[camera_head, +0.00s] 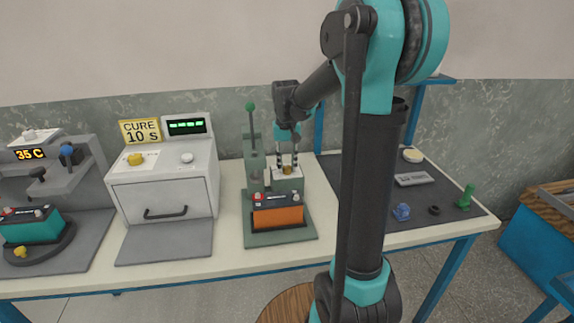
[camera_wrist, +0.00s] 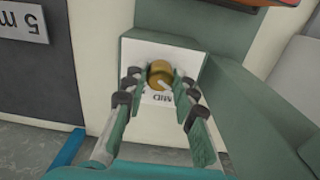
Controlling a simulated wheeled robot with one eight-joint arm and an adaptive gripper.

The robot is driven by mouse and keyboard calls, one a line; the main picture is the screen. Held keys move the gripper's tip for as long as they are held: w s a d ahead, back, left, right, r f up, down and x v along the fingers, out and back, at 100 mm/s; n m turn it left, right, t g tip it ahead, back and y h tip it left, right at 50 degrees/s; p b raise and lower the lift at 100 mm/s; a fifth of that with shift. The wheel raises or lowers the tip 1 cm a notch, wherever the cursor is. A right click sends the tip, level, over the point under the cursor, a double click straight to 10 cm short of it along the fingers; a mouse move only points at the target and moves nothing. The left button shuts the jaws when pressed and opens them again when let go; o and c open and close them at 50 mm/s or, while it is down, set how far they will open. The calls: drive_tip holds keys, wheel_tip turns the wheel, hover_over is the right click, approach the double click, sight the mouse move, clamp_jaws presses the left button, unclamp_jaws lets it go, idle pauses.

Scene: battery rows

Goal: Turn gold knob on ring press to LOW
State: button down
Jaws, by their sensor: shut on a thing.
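The ring press (camera_head: 254,225) is a green stand with an upright post and a green-tipped lever, near the middle of the table. Its gold knob (camera_head: 288,170) sits on a white panel (camera_head: 279,177) beside the post. The knob also shows in the wrist view (camera_wrist: 158,73), with a pale pointer mark on its lower right. Upside-down lettering that looks like MID is beside it; any other labels are hidden or unreadable. My gripper (camera_head: 288,163) reaches down from above, its two fingers shut on the knob's sides, as the wrist view (camera_wrist: 160,82) also shows.
An orange battery (camera_head: 278,215) lies on the press base, just in front of the knob. A white oven marked CURE 10 S (camera_head: 165,180) stands left. A teal battery (camera_head: 30,229) rests farther left. A dark mat (camera_head: 440,220) with small items lies right.

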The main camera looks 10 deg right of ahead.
sight(287, 167)
drive_tip(key=c, duration=1.2)
unclamp_jaws()
drive_tip(key=shift+r, duration=0.1)
wheel_tip(287, 167, up, 12)
drive_tip(key=shift+a, duration=0.1)
